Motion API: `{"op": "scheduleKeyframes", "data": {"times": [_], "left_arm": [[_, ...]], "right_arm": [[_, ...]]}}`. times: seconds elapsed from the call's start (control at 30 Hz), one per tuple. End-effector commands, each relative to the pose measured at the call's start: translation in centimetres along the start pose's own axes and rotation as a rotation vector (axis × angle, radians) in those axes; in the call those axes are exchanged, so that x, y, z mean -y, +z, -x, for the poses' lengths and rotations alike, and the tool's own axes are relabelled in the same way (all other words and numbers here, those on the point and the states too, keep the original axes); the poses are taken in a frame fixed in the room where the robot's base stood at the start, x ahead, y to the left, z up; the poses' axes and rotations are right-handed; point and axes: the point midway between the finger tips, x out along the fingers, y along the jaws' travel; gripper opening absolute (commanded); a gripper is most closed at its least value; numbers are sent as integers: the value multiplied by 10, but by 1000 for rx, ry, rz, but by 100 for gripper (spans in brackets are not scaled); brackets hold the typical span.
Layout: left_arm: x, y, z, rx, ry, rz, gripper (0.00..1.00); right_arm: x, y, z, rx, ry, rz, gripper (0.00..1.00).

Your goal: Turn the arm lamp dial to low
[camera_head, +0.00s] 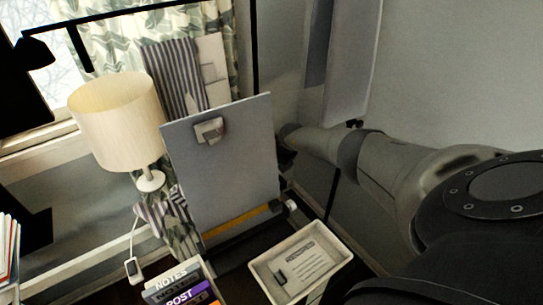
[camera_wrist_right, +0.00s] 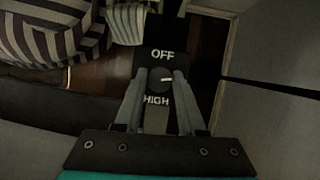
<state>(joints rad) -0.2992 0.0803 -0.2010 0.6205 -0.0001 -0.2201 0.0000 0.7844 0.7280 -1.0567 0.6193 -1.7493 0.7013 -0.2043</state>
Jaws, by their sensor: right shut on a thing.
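In the right wrist view, a dark round dial (camera_wrist_right: 160,74) with a short pale mark sits on a black panel (camera_wrist_right: 148,54). The mark lies roughly crosswise toward the picture's right. White OFF shows above the dial and white HIGH below it; I see no LOW label. My right gripper (camera_wrist_right: 161,80) is shut on the dial, with a grey finger at each side. In the head view my right arm reaches in from the right, and its gripper is hidden behind a grey upright board (camera_head: 222,170). My left gripper is not in view.
A cream-shaded lamp (camera_head: 118,120) stands left of the board. A white tray (camera_head: 340,253) and a labelled organiser (camera_head: 180,290) lie in front. Striped cloth (camera_wrist_right: 55,30) is near the panel in the wrist view. A thin black bar (camera_head: 130,14) crosses above.

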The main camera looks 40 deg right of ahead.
Motion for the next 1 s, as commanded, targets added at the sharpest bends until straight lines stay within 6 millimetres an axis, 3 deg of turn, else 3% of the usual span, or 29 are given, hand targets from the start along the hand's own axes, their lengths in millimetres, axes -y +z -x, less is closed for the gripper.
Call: {"op": "scheduleKeyframes", "data": {"times": [0.2, 0.7, 0.73, 1.0], "left_arm": [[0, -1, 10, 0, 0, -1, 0], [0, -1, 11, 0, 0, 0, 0], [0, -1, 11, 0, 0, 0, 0], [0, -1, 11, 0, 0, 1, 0]], "right_arm": [[0, 0, 1, 0, -25, -62, 0], [0, 0, 0, 1, -32, -80, 0], [0, 0, 0, 1, -32, -80, 42], [0, 0, 0, 1, -32, -79, 69]]}}
